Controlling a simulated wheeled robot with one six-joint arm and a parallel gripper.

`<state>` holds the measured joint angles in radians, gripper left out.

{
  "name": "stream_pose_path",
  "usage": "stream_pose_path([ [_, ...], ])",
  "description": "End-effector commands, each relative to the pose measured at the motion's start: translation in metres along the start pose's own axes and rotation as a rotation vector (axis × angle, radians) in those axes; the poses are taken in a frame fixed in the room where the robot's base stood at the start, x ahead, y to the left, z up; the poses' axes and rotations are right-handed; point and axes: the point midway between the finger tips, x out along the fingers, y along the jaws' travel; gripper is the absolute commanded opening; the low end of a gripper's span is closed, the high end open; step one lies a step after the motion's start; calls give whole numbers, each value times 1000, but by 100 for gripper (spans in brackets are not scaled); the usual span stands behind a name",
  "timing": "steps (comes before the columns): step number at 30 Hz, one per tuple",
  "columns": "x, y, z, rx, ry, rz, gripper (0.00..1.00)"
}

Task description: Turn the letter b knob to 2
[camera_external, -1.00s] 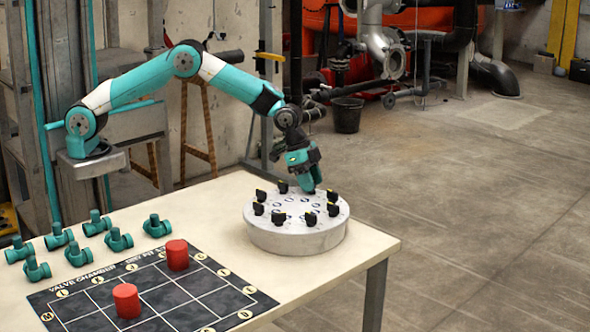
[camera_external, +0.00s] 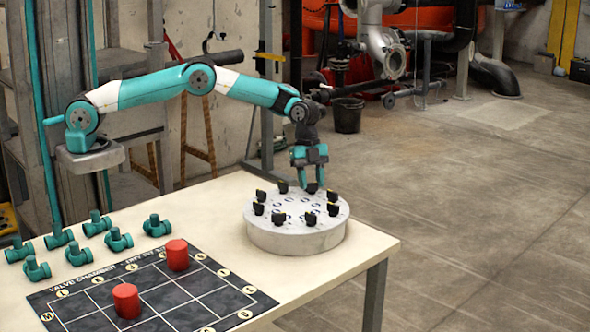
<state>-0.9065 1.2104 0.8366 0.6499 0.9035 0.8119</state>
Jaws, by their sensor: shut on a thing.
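A round grey knob plate (camera_external: 297,241) stands on the table, with several black knobs in a ring on its top. The letters beside the knobs are too small to read, so I cannot tell which one is b. My gripper (camera_external: 311,186) points down over the far side of the plate. Its fingers are shut on a black knob (camera_external: 312,188) at the back of the ring. The fingers partly hide this knob. The other knobs, such as the front one (camera_external: 280,217), stand free.
A dark grid mat (camera_external: 200,305) with two red cylinders (camera_external: 126,300) (camera_external: 177,254) lies at the front left of the table. Several teal pipe fittings (camera_external: 119,239) lie behind it. The table (camera_external: 364,247) is bare around the plate.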

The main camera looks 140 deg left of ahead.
Motion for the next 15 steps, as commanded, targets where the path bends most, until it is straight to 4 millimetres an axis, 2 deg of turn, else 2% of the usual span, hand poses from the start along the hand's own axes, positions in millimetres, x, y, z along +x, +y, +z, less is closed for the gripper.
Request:
stream_pose_path([
  [15,-1,0,0,61,0,24,16],
])
